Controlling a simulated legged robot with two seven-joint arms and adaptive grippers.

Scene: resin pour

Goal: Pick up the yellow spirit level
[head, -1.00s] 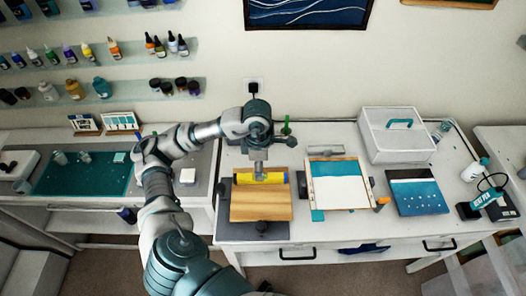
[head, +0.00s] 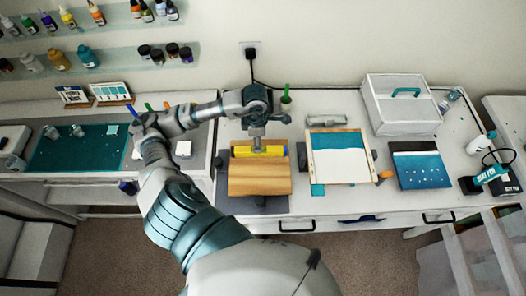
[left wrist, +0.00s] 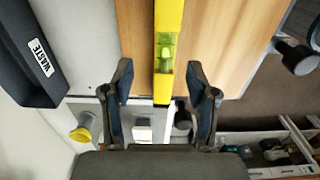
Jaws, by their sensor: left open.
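The yellow spirit level (head: 242,152) lies along the back of a wooden board (head: 260,180) on the workbench. In the left wrist view the yellow spirit level (left wrist: 168,25) runs lengthwise with its green vial showing, over the board (left wrist: 210,35). My left gripper (head: 257,148) is above the level in the head view. In the left wrist view its fingers (left wrist: 160,85) are open, one on each side of the level's near end, with gaps between. I cannot tell whether the fingertips reach down to its height. My right gripper is not in view.
A framed teal and white panel (head: 340,166) lies right of the board, with a blue panel (head: 421,170) beyond it. A white box (head: 400,112) stands at the back. A dark waste bin (left wrist: 25,60) shows in the left wrist view. A teal mat (head: 65,158) lies at left.

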